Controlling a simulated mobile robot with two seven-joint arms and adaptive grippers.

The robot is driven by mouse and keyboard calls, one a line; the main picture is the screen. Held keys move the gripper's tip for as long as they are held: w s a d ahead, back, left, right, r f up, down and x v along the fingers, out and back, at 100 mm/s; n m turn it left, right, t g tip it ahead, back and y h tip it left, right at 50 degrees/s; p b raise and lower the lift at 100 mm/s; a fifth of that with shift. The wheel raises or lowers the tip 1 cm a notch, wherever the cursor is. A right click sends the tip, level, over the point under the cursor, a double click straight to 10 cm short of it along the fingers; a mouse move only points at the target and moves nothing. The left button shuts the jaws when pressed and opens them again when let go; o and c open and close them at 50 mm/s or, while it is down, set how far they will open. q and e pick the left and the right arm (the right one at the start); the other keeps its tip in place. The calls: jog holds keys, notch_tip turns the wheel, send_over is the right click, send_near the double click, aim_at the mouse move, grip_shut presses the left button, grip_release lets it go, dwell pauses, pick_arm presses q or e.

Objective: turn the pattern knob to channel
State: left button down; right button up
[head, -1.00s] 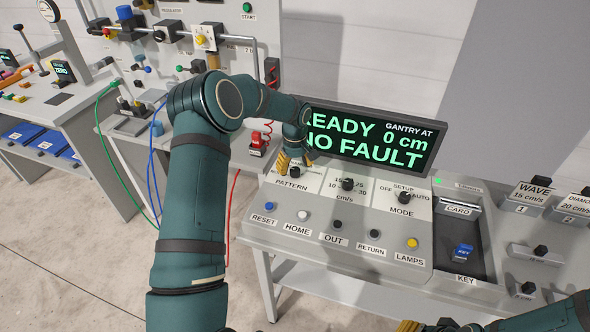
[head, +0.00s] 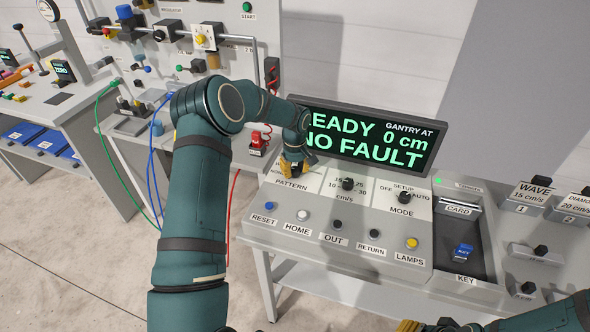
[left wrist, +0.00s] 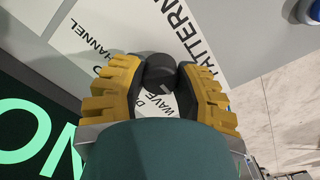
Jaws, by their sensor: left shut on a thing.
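The pattern knob (left wrist: 159,70) is black and round, on a white plate with the words PATTERN, CHANNEL and WAVE in the left wrist view. My left gripper (left wrist: 160,78) has its yellow fingers closed on both sides of the knob. In the head view my left gripper (head: 292,168) comes down onto the PATTERN plate (head: 283,182). My right gripper (head: 410,326) shows only as a yellow bit at the bottom edge; its jaws are not readable.
The display (head: 374,139) behind the panel reads READY, NO FAULT, gantry at 0 cm. A speed knob (head: 347,184) and the MODE knob (head: 404,197) stand to the right. Several buttons line the panel's front, including the blue RESET button (head: 269,206). A card tray (head: 480,235) lies farther right.

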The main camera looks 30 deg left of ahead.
pick_arm(q)
jog(key=shift+m, duration=0.3)
jog(key=shift+m+b, duration=0.45)
jog(key=shift+m, duration=0.55)
jog(key=m, duration=0.3)
jog(key=shift+m+b, duration=0.35)
jog(key=shift+m, duration=0.05)
jog(key=m, duration=0.6)
jog(key=shift+b, duration=0.3)
jog(key=m, duration=0.3)
jog(key=shift+m, duration=0.4)
jog(key=m, duration=0.3)
jog(key=shift+m, duration=0.4)
jog(key=m, duration=0.6)
jog(key=shift+m+p, duration=0.3)
jog(key=shift+m, duration=0.1)
